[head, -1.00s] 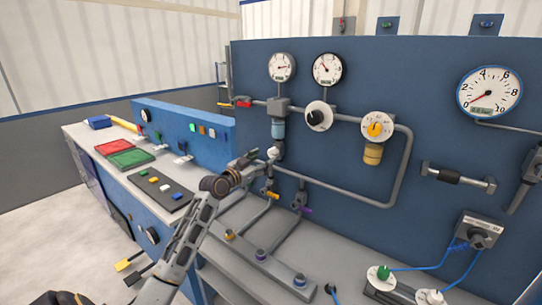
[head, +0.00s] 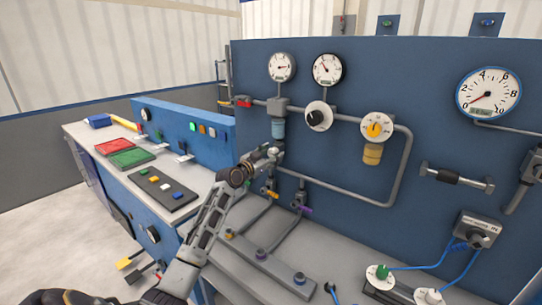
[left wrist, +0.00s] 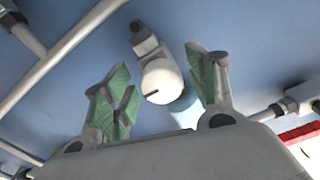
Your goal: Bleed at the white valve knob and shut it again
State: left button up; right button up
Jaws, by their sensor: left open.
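The white valve knob (left wrist: 161,80) has a short dark mark on its face and sits on a grey fitting in the left wrist view. In the head view it is mostly hidden by my left gripper (head: 268,155), below the blue filter bowl (head: 278,129). My left gripper is open in the left wrist view (left wrist: 162,88). Its green-padded fingers stand apart on either side of the knob, with a visible gap on each side. How deep the knob lies between them I cannot tell. My right gripper is not in view.
A grey pipe (head: 345,189) runs along the blue panel, with gauges (head: 327,69) and a black regulator knob (head: 317,117) above. Orange (head: 271,194) and purple (head: 304,208) levers are close below my gripper. A red lever (head: 243,102) is at upper left.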

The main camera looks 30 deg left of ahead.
pick_arm(q)
jog(key=c, duration=1)
jog(key=shift+c, duration=0.2)
